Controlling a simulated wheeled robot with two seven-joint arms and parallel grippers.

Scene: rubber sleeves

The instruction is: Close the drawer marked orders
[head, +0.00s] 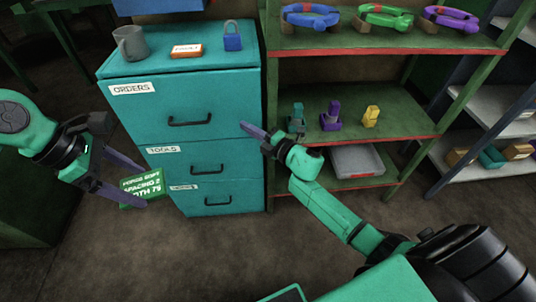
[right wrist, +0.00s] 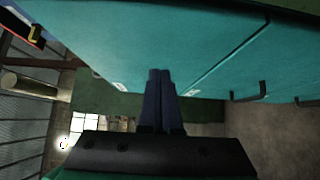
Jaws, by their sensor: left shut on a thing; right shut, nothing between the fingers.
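The teal cabinet (head: 228,62) has three stacked drawers. The top one, the orders drawer (head: 150,112), carries an ORDERS label and a dark handle. Its front looks about level with the drawers below; I cannot tell if a small gap is left. My right gripper (head: 245,130) is shut and empty by the right part of the orders drawer front; contact is unclear. Its closed fingers also show in the right wrist view (right wrist: 159,75), close to a teal surface. My left gripper (head: 146,181) is shut on a green card (head: 140,190) with white writing, left of the lower drawers.
A grey mug (head: 131,43), an orange labelled block (head: 187,50) and a blue padlock (head: 232,37) stand on the cabinet. A green shelf (head: 345,50) with coloured rings, small figures and a grey tray (head: 357,160) stands right of it. Floor in front is clear.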

